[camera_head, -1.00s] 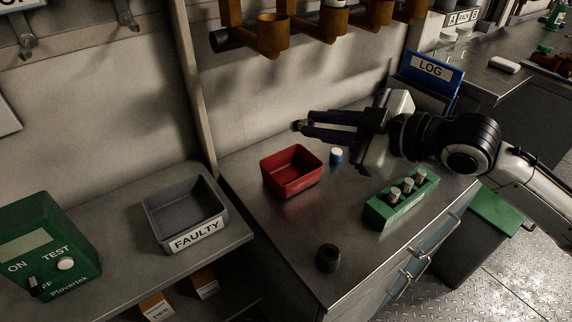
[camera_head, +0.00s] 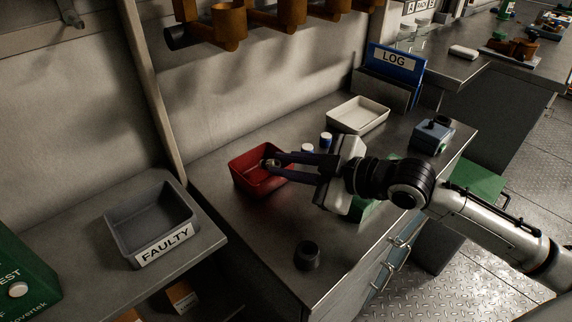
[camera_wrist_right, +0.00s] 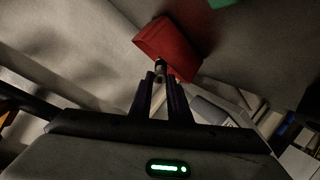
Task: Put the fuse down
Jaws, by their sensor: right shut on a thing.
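My right gripper (camera_head: 275,163) is shut on a small fuse (camera_head: 268,164), light-ended in the head view, at its fingertips. The fuse is over the open red bin (camera_head: 246,185) on the metal bench. I cannot tell whether it touches the bin. In the right wrist view, the fuse (camera_wrist_right: 160,65) sticks out past the dark fingertips (camera_wrist_right: 160,82) with the red bin (camera_wrist_right: 165,38) behind it. My left gripper is not in view.
A grey bin marked FAULTY (camera_head: 122,246) stands on the left bench. Two white-and-blue capped items (camera_head: 326,141) and a white tray (camera_head: 376,123) stand behind the arm. A black cup-like piece (camera_head: 307,256) sits near the front edge. A green block (camera_head: 365,211) is mostly hidden.

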